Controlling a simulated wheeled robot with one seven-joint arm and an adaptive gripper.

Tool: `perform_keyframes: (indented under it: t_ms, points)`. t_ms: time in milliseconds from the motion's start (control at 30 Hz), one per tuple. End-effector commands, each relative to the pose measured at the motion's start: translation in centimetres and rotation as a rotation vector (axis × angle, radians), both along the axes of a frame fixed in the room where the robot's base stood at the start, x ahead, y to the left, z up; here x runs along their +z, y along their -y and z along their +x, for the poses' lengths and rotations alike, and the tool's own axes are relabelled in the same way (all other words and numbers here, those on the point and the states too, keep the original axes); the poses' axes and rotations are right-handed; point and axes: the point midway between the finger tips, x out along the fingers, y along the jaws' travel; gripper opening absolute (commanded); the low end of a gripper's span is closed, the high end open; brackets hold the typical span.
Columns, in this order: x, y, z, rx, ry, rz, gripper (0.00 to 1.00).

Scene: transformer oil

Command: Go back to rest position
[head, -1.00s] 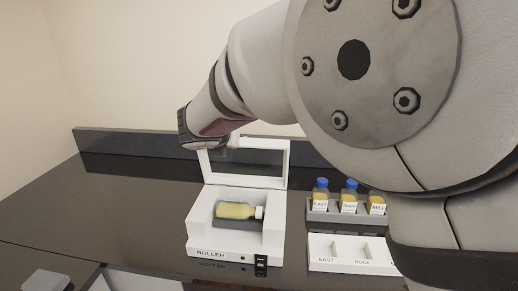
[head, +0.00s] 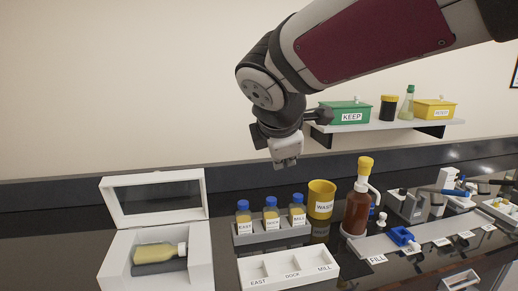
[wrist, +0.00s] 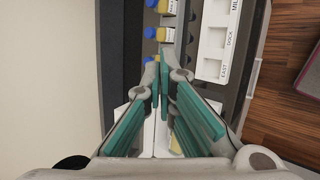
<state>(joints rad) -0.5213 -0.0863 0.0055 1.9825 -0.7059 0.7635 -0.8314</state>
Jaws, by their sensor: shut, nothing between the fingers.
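My gripper (head: 287,162) hangs in the air above the rack of blue-capped bottles in the head view, clear of everything. It is shut and empty. In the wrist view its green-padded fingers (wrist: 162,72) come together at the tips. The white roller box (head: 205,262) stands at the left with its windowed lid (head: 157,198) raised. A bottle of yellow oil (head: 158,254) with a white cap lies on its side inside it.
The bottle rack (head: 272,236) holds three bottles behind a white labelled tray (head: 290,268). A yellow WASTE cup (head: 321,199) and a brown pump bottle (head: 356,212) stand to the right. A wall shelf (head: 390,126) with boxes is right of my gripper.

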Motion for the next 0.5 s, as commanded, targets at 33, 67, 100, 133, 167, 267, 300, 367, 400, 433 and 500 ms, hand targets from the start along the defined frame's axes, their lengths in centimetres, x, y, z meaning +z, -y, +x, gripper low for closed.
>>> perform_keyframes:
  t_ms: [33, 67, 100, 133, 167, 267, 300, 367, 400, 433, 500]
  points:
    - [0.1, 3.1, -2.0, -0.128, -0.009, 0.096, 0.00]
    - [0.0, 4.5, -3.1, -0.203, -0.016, 0.154, 0.00]
    - [-0.3, 6.3, -4.8, -0.304, -0.024, 0.233, 0.00]
    - [-0.5, 7.5, -6.0, -0.379, -0.031, 0.289, 0.00]
    - [-0.8, 8.7, -7.3, -0.454, -0.035, 0.347, 0.00]
    - [-1.9, 11.7, -11.7, -0.703, -0.047, 0.541, 0.00]
    - [-2.4, 12.6, -13.5, -0.801, -0.049, 0.617, 0.00]
    - [-3.2, 13.5, -15.9, -0.940, -0.052, 0.728, 0.00]
    - [-3.8, 14.0, -17.5, -1.026, -0.054, 0.795, 0.00]
    - [-4.2, 14.2, -18.5, -1.086, -0.055, 0.844, 0.00]
    - [-5.0, 14.5, -20.5, -1.209, -0.056, 0.944, 0.00]
